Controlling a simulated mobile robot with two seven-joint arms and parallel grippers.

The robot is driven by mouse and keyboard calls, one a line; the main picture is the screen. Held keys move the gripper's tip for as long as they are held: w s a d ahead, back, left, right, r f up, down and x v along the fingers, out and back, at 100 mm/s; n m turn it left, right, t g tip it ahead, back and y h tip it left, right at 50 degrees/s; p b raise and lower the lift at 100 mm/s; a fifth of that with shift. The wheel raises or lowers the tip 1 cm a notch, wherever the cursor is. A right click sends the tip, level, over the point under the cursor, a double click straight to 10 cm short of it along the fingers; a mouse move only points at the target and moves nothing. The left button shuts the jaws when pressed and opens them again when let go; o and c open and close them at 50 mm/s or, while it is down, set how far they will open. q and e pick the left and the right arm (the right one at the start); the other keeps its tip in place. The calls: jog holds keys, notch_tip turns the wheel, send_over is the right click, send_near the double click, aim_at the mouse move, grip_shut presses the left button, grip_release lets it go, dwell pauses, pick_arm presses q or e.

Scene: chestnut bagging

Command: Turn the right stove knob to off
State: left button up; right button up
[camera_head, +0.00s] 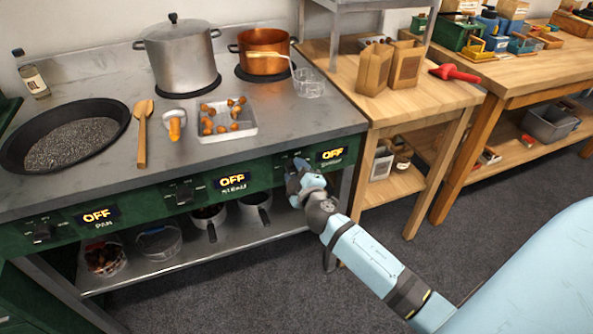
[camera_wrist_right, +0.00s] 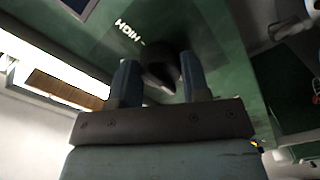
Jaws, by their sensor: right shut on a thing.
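The right stove knob (camera_wrist_right: 160,68) is dark and sits between the two fingers of my right gripper (camera_wrist_right: 161,80) in the right wrist view. The gripper is shut on it. In the head view my right gripper (camera_head: 303,183) is at the green front panel, and the knob is mostly hidden by it. The display (camera_head: 332,154) beside this knob reads OFF. A "HIGH" mark shows on the panel near the knob in the wrist view. The knob's exact pointing direction cannot be told. My left gripper is not in view.
The middle knob (camera_head: 184,193) and left knob (camera_head: 42,231) also have OFF displays. On the counter are a black pan (camera_head: 110,110), a steel pot (camera_head: 180,60), a copper pot (camera_head: 265,52) and a white tray (camera_head: 240,128). A wooden table (camera_head: 425,95) adjoins at right.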

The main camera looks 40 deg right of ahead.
dwell(0.5)
jog(key=o, duration=0.9)
jog(key=v, duration=1.3)
jog(key=shift+s+a+b, duration=0.2)
jog(key=shift+s+b, duration=0.15)
jog(key=shift+b, duration=0.05)
